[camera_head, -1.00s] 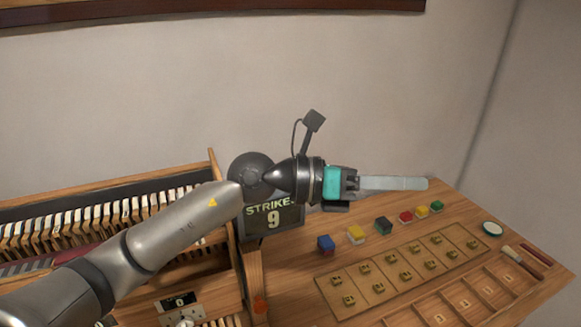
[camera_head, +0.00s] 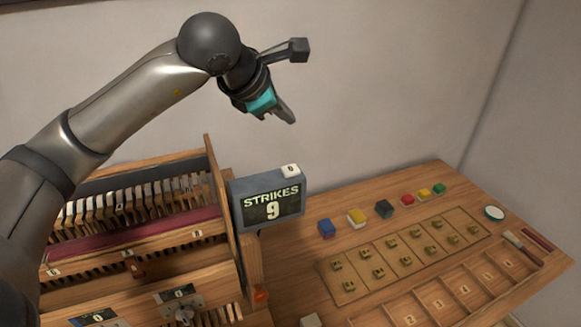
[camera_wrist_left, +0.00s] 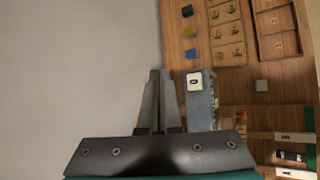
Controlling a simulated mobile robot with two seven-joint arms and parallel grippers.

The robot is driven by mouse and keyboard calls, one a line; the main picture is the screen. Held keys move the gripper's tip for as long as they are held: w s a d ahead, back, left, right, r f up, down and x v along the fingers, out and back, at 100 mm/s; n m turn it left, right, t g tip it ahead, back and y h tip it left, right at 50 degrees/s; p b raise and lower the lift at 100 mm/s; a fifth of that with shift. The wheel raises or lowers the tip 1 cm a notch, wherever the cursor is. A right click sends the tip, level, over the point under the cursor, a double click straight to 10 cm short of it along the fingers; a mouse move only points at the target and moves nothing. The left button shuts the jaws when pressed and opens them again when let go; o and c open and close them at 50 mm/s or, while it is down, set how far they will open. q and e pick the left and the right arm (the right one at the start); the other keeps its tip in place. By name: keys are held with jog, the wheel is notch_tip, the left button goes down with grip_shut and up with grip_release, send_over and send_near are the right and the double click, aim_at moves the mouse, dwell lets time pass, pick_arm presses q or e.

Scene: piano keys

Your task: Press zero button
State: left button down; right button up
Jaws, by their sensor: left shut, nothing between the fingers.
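A small white button with a dark mark like a 0 (camera_head: 291,170) sits on the top edge of the grey STRIKES display (camera_head: 268,212), which reads 9. The button also shows in the left wrist view (camera_wrist_left: 195,80), just right of the fingers. My left gripper (camera_head: 289,117) is shut and empty. It is in the air above the display, apart from the button, with its fingers angled down and to the right. Its closed fingers also show in the left wrist view (camera_wrist_left: 158,76). My right gripper is not in view.
A wooden keyed cabinet (camera_head: 170,255) stands left of the display. Several coloured blocks, including a blue one (camera_head: 326,228), lie on the table to the right. A slotted wooden board (camera_head: 330,268) and a divided tray (camera_head: 448,325) lie in front of them. A wall is behind.

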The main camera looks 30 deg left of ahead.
pick_arm(q)
jog(key=shift+f, duration=0.1)
jog(key=b, duration=0.5)
send_over(286, 171)
notch_tip(286, 171, down, 7)
jog(key=shift+f, duration=0.2)
jog(key=shift+f+b, duration=0.65)
jog(key=shift+b, duration=0.05)
jog(key=shift+f, duration=0.1)
dwell(1.1)
jog(key=shift+f+b, duration=0.3)
jog(key=shift+b, duration=0.3)
jog(key=shift+f+b, duration=0.45)
jog(key=shift+b, duration=0.1)
dwell(0.4)
jog(key=shift+r, duration=0.15)
dwell(0.3)
jog(key=shift+r+p, duration=0.45)
jog(key=shift+r, duration=0.25)
jog(key=shift+r, duration=0.1)
